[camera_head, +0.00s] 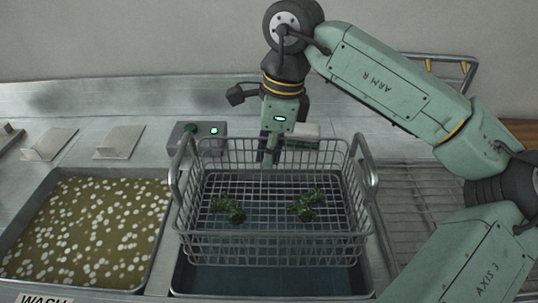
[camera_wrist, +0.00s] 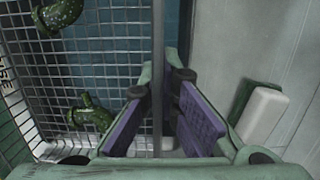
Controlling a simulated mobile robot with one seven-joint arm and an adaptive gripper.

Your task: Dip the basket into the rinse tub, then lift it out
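The wire basket (camera_head: 275,247) is over the rinse tub (camera_head: 270,282), its bottom appearing above the blue-green liquid. Two dark green lumpy pieces lie in it, one on the left (camera_head: 228,208) and one on the right (camera_head: 307,205); they also show in the wrist view, upper (camera_wrist: 62,12) and lower (camera_wrist: 90,112). My gripper (camera_head: 270,150) points down at the basket's far side. The exact contact is partly hidden.
The wash tub (camera_head: 85,235), with murky liquid and many pale floating bits, is at left. A control box (camera_head: 197,135) with a green light stands behind the tubs. A slatted metal rack (camera_head: 420,195) lies at right, partly behind my arm.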

